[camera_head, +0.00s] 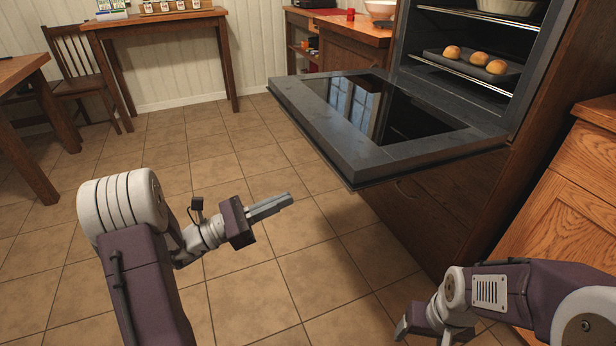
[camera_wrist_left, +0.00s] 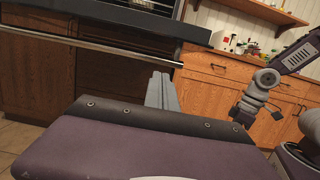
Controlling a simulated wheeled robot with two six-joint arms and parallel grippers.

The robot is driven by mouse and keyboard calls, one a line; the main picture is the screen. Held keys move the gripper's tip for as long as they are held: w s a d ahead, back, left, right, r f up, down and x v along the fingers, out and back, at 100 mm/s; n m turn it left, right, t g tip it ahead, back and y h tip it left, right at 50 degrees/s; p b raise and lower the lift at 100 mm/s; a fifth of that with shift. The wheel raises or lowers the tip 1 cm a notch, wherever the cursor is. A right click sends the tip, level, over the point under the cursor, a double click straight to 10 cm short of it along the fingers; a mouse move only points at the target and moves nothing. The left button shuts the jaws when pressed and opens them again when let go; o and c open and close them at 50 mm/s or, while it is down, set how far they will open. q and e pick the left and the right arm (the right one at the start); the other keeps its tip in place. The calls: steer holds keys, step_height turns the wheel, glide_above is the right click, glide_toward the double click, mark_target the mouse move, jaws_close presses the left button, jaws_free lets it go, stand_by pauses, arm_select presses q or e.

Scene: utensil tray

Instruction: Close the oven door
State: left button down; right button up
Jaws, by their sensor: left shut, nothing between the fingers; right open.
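The oven door (camera_head: 400,155) is fully lowered and lies about flat, its dark glass facing up, in front of the open oven (camera_head: 420,40). In the left wrist view the door's edge (camera_wrist_left: 110,22) runs across the top, with a metal bar (camera_wrist_left: 90,45) below it. My left gripper (camera_head: 290,199) is shut and empty, in front of the door's near-left edge and lower than it, not touching. Its fingers also show in the left wrist view (camera_wrist_left: 161,92). My right gripper (camera_head: 404,328) is open at the bottom of the head view, low before the cabinet and partly hidden by its own arm.
Inside the oven, a tray (camera_head: 440,57) holds three buns and a pale bowl (camera_head: 506,6) stands on the upper rack. A wooden cabinet (camera_head: 565,200) stands right of the oven. A side table (camera_head: 160,20) and chair (camera_head: 75,60) are at the back left. The tiled floor (camera_head: 215,140) between is clear.

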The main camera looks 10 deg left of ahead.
arm_select(q)
steer(key=w+d+r+b, duration=0.4)
steer(key=w+d+r, duration=0.1)
steer(key=d, duration=0.3)
steer(key=shift+r, duration=0.45)
steer(key=shift+w+r, duration=0.1)
